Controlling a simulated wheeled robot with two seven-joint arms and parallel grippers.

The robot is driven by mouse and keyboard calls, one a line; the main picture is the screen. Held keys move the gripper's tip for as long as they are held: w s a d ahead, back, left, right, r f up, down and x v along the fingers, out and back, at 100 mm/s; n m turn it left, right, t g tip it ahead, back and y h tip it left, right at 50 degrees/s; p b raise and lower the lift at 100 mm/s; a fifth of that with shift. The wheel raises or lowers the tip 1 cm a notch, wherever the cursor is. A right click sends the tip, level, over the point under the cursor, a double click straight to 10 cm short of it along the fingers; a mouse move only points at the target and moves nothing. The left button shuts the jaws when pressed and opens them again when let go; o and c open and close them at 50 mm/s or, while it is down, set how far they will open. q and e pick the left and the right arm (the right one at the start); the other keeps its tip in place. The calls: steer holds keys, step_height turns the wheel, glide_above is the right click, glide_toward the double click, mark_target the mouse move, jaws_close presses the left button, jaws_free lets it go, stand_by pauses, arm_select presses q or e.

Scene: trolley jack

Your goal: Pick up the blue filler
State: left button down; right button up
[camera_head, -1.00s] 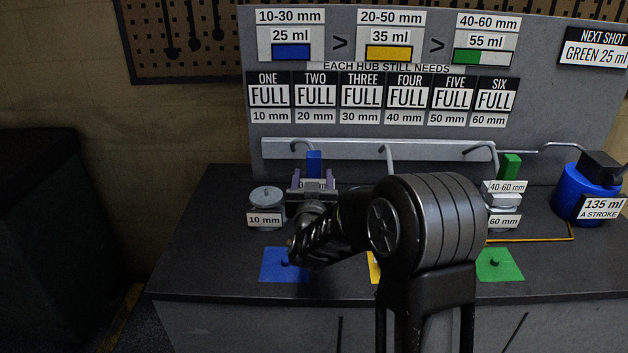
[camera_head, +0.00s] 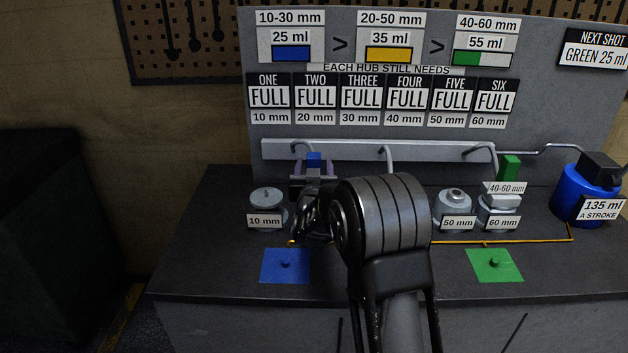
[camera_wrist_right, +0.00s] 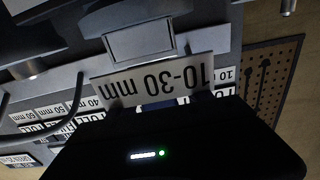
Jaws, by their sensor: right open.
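The blue filler (camera_head: 314,160) stands at the left of the bench; only its blue top shows in the head view, and my arm hides its lower part. My right gripper (camera_head: 313,172) is open, with its fingers on either side of that top; I cannot tell whether they touch it. In the right wrist view, a 10-30 mm label (camera_wrist_right: 155,78) fills the middle, in front of a grey block (camera_wrist_right: 140,40). The dark gripper housing covers the bottom of that view. My left gripper is not in view.
Hubs marked 10 mm (camera_head: 267,200), 50 mm (camera_head: 453,203) and 60 mm stand close by. A grey rail (camera_head: 345,150) with hooked pipes runs behind. A green filler (camera_head: 509,167) and a blue pump (camera_head: 580,195) are at the right. Blue (camera_head: 284,266) and green (camera_head: 494,266) pads lie in front.

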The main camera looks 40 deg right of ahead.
stand_by(0.5)
jaws_close()
steer(key=shift+r, duration=0.15)
stand_by(0.6)
